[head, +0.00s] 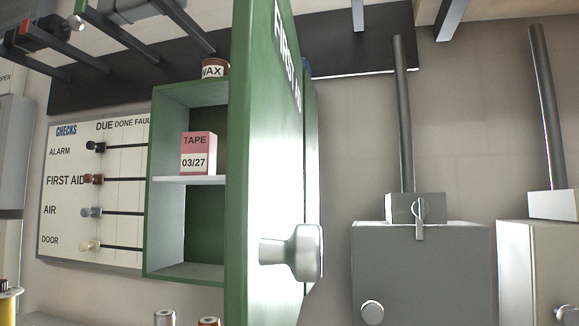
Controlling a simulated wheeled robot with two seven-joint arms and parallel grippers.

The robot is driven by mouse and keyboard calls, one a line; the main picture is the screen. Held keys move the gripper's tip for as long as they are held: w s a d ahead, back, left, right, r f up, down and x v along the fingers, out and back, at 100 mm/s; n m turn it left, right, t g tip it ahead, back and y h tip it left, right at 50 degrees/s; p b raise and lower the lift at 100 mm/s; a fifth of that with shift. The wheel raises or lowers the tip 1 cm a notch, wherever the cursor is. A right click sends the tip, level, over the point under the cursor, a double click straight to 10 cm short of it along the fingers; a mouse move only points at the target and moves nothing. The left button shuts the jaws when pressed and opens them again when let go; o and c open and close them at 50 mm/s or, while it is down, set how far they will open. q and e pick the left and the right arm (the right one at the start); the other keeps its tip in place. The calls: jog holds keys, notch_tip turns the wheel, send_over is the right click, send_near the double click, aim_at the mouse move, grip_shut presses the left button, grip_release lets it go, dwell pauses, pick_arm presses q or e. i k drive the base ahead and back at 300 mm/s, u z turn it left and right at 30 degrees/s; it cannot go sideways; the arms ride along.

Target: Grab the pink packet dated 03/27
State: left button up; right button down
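The pink packet (198,153) stands upright on the white shelf of the open green first aid cabinet. Its face reads TAPE above and 03/27 on a pale label below. The green cabinet (186,270) has its door (262,180) swung out toward me, with a grey knob (297,253) on it. The door hides the right part of the cabinet's inside. The lower compartment looks empty in the part that shows. Neither of my grippers shows in the head view.
A brown jar marked WAX (215,68) sits on top of the cabinet. A checks board (90,240) with several pegs on rods hangs to the left. Grey boxes (422,275) with upright pipes stand to the right. Dark bars (120,36) stick out at the upper left.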

aim_at(198, 148)
jog(key=k, duration=0.5)
jog(key=u, duration=1)
jog(key=i, duration=0.65)
jog(key=z, duration=1)
